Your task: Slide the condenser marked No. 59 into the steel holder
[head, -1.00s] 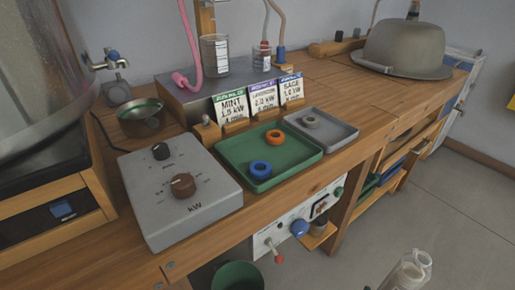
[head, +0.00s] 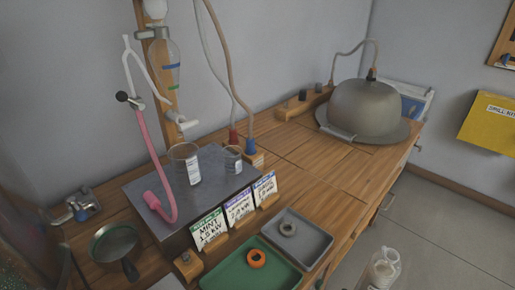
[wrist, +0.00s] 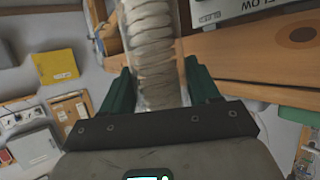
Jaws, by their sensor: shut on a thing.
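The condenser (wrist: 152,45) is a clear glass tube with a pale coil inside. In the wrist view it stands between the two dark green fingers of my gripper (wrist: 160,88), which is shut on it. Its No. 59 mark cannot be read. A clear glass piece with two short necks (head: 384,268) shows at the bottom right of the head view; it looks like the condenser's upper end. My gripper is outside the head view. I cannot pick out the steel holder with certainty in either view.
A steel platform (head: 150,190) on the wooden bench bears two beakers, with glassware on a wooden stand (head: 165,75) behind. Cards, a green tray (head: 225,275) and a grey tray (head: 315,238) lie in front. A grey dome (head: 360,110) stands farther right. Open floor lies right of the bench.

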